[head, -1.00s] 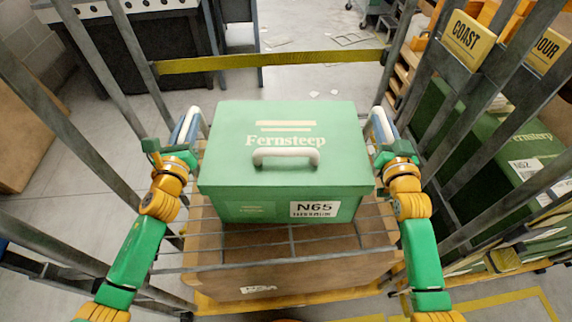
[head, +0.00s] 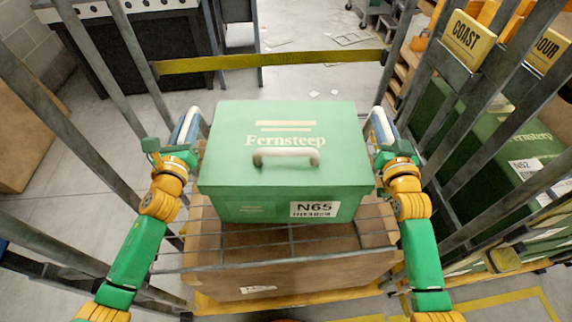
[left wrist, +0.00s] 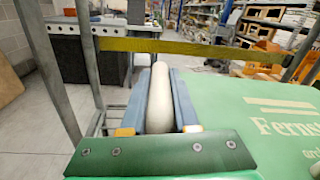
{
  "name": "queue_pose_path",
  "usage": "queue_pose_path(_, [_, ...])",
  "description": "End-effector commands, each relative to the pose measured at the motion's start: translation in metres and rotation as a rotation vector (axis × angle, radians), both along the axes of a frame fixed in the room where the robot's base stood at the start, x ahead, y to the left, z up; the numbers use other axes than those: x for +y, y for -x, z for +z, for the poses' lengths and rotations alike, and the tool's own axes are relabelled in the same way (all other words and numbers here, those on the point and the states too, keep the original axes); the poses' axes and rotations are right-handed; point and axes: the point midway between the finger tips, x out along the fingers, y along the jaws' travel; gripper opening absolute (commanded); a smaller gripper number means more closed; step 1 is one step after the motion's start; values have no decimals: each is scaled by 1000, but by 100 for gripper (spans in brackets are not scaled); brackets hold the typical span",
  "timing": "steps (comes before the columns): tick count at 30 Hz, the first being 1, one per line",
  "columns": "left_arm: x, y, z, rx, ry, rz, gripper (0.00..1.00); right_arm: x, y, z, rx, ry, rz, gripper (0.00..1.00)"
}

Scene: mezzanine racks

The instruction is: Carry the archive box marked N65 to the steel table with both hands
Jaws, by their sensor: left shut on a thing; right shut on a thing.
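The green archive box (head: 280,180) marked N65 is in the middle of the head view, level, with a pale handle (head: 286,157) on its lid. My left gripper (head: 190,122) is at the box's left side and my right gripper (head: 382,125) at its right side. In the left wrist view, the blue fingers (left wrist: 168,105) are shut on a pale side handle (left wrist: 160,98) beside the box's lid (left wrist: 265,110). The right gripper's grip is partly hidden by its own wrist. A steel-legged table (head: 150,50) with a dark body stands at the back left.
A brown carton (head: 240,272) lies beneath the box, behind a wire rail. Grey cage posts (head: 90,190) stand at both sides, and a yellow bar (head: 270,61) crosses behind. Green boxes (head: 520,150), one marked N52, are at the right. Grey floor shows beyond.

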Motion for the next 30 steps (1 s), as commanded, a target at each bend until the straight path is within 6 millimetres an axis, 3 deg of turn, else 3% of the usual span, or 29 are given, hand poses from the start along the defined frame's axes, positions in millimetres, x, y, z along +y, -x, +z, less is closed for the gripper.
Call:
queue_pose_path(11, [0, 0, 2, -3, 0, 1, 0, 0, 0, 2, -3, 0, -1, 0])
queue_pose_path(23, [0, 0, 52, -3, 0, 1, 0, 0, 0, 52, -4, 0, -1, 0])
queue_pose_path(30, [0, 0, 52, -3, 0, 1, 0, 0, 0, 52, -3, 0, -1, 0])
